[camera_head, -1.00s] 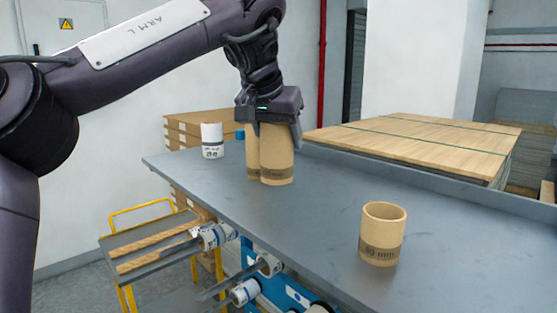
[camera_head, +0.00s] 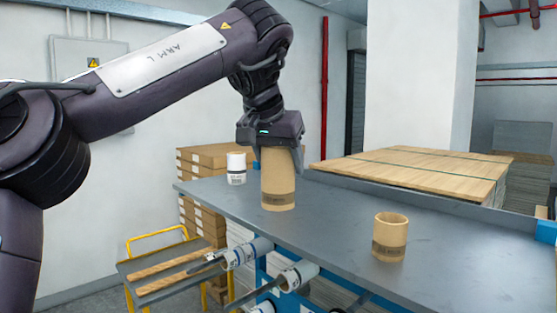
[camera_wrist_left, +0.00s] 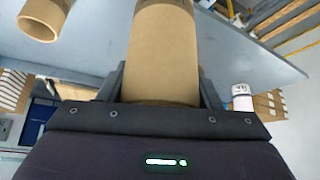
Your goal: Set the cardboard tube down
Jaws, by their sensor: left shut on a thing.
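My left gripper (camera_head: 278,148) points down with its fingers around the upper part of a tall cardboard tube (camera_head: 278,188). The tube is upright over the grey tabletop; whether its base touches the top I cannot tell. In the left wrist view the same tube (camera_wrist_left: 162,55) sits between the two fingers. A shorter, open-topped cardboard tube (camera_head: 390,240) stands alone to the right on the table, and also shows in the left wrist view (camera_wrist_left: 40,24). My right gripper is not in view.
The grey table (camera_head: 330,222) is clear between the two tubes. A white labelled roll (camera_head: 236,170) stands to the left. Rolls on rods (camera_head: 247,253) lie below the front edge. A yellow cart (camera_head: 160,262), stacked cartons (camera_head: 205,200) and a wooden panel stack (camera_head: 415,172) stand around it.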

